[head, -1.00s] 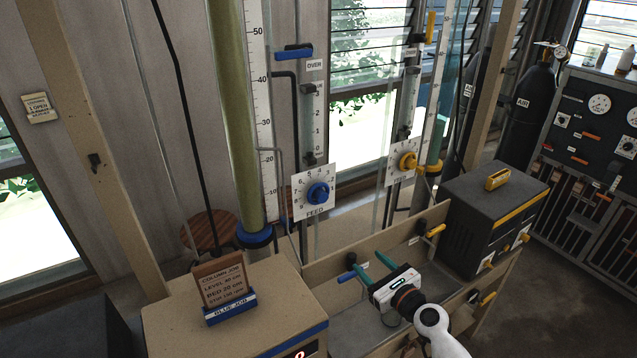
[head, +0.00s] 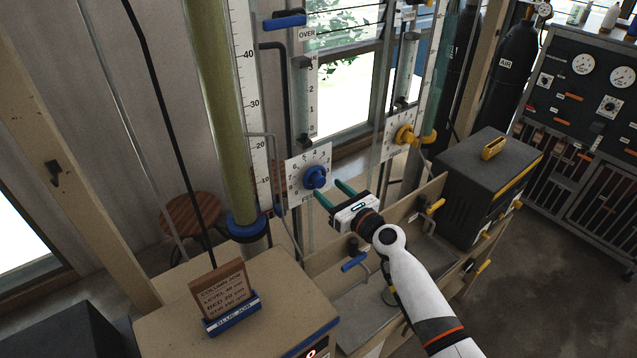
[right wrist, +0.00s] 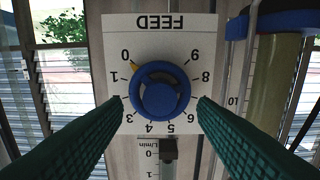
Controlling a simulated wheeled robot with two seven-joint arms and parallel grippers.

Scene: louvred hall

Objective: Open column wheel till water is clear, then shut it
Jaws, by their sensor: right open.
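The blue feed wheel (head: 315,177) sits on a white numbered dial plate marked FEED (head: 295,188). In the right wrist view the plate is upside down, and the yellow mark on the wheel (right wrist: 160,95) points near 0. My right gripper (head: 331,194) is open, its two green fingers either side of the wheel's line, tips just short of it; no contact is clear. The tall glass column (head: 216,90) left of the dial holds cloudy yellow-green liquid above a blue collar. My left gripper is not in view.
A second, yellow wheel (head: 404,135) is on another plate to the right. A job card (head: 222,290) in a blue holder stands on the wooden bench. A dark box (head: 485,190) stands at the right.

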